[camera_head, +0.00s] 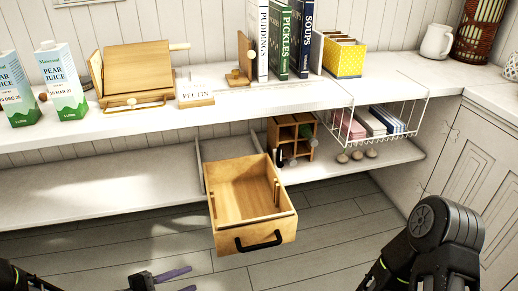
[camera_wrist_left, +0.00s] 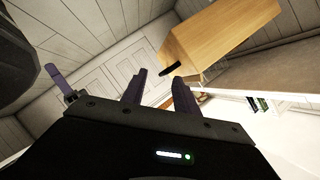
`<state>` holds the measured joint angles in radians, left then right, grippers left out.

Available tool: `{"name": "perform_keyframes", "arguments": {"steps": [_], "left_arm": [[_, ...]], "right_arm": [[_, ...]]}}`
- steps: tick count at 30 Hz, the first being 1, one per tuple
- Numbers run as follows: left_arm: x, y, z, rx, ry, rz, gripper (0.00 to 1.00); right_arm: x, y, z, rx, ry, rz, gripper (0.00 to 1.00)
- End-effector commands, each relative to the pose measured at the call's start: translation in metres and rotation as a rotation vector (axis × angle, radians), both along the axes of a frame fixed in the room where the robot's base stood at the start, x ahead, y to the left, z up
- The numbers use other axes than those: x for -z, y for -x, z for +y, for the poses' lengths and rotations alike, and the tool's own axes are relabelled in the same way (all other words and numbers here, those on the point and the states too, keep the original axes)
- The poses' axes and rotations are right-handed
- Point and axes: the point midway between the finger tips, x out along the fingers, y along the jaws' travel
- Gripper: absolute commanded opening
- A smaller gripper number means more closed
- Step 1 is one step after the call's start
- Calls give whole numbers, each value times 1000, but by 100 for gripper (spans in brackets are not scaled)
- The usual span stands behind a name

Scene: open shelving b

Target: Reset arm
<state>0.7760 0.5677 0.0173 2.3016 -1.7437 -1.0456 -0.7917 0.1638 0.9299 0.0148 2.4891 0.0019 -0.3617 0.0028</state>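The task names no object. My left gripper (camera_head: 182,281) is at the bottom of the head view, with two purple fingers apart and nothing between them. It is below and left of the pulled-out wooden drawer (camera_head: 225,233), not touching it. In the left wrist view the same fingers (camera_wrist_left: 158,92) stand apart and empty, with a wooden box shape (camera_wrist_left: 220,38) beyond them. My right arm shows at the lower right of the head view, its gripper hidden. A purple finger-like part at the left of the wrist view may belong to my right gripper (camera_wrist_left: 58,82); its opening cannot be judged.
The drawer juts from the lower shelf (camera_head: 90,183), its black handle (camera_head: 258,242) facing front. Juice cartons (camera_head: 62,82), a wooden stand (camera_head: 138,72), books (camera_head: 280,40) and a yellow box (camera_head: 343,60) stand on the upper shelf. A wire basket (camera_head: 385,118) hangs beneath it. Floor around the drawer is clear.

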Motion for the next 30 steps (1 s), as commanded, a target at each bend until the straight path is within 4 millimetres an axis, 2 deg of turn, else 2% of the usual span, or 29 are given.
{"name": "perform_keyframes", "arguments": {"steps": [8,12,17,20,24,30], "left_arm": [[29,-22,31,-279,84,255,36],[54,-29,45,-473,171,447,36],[96,-22,45,-741,313,751,36],[131,-1,29,-947,418,1011,36],[168,44,-5,-1192,508,1334,36],[192,110,-59,-1408,495,1631,36]], "right_arm": [[0,1,1,-1,-1,0,36],[0,1,1,-1,-1,0,36],[0,1,1,-2,-1,1,36],[0,1,1,-2,-1,1,36],[0,1,1,-2,-1,1,36],[0,1,1,-1,-1,0,36]]}}
